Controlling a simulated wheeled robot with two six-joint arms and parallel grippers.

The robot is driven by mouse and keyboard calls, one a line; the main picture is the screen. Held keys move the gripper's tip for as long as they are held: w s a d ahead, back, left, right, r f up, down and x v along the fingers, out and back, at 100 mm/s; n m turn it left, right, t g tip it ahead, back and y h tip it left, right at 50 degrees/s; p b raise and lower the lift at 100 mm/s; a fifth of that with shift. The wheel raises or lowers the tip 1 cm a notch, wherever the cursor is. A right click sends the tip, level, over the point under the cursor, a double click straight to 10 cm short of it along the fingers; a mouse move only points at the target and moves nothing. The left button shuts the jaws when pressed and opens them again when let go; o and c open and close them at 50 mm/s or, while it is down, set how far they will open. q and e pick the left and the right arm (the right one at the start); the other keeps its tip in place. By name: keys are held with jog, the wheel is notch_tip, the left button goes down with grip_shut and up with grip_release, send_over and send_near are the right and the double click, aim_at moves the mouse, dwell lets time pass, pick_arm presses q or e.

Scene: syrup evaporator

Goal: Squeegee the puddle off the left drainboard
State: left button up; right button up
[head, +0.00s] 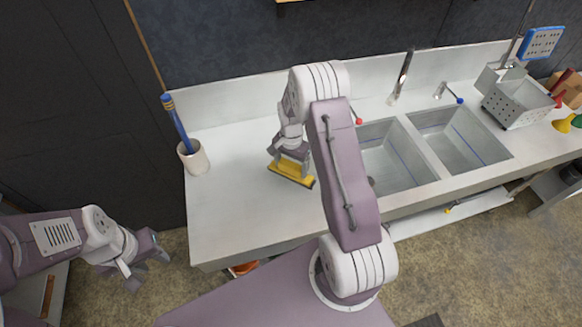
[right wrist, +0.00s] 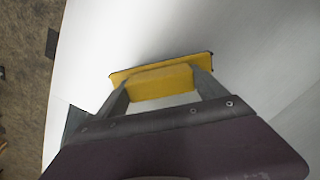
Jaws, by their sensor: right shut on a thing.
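The yellow squeegee (head: 291,174) is in my right gripper (head: 291,156), over the left drainboard (head: 235,215), the pale flat surface left of the sinks. The right wrist view shows the fingers of my right gripper (right wrist: 162,88) shut on the yellow block of the squeegee (right wrist: 160,80), its long dark edge facing away. I cannot tell whether the edge touches the board. No puddle outline can be made out on the pale surface. My left gripper (head: 150,262) is empty, fingers apart, off the board's front left corner over the floor.
A white cup (head: 194,160) with a blue-handled brush (head: 178,122) stands at the board's back left. Two sink basins (head: 388,160) (head: 460,138) lie to the right, with faucets behind. A perforated metal basket (head: 517,104) stands at the far right. My right arm hides part of the board.

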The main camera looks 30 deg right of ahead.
jog(key=shift+r+p, duration=0.3)
jog(key=shift+r, duration=0.4)
jog(key=shift+d+r+p, duration=0.2)
jog(key=shift+r+p, duration=0.65)
jog(key=shift+r, duration=0.4)
jog(key=shift+a+r, duration=0.1)
jog(key=shift+a, duration=0.1)
jog(key=shift+d, duration=0.15)
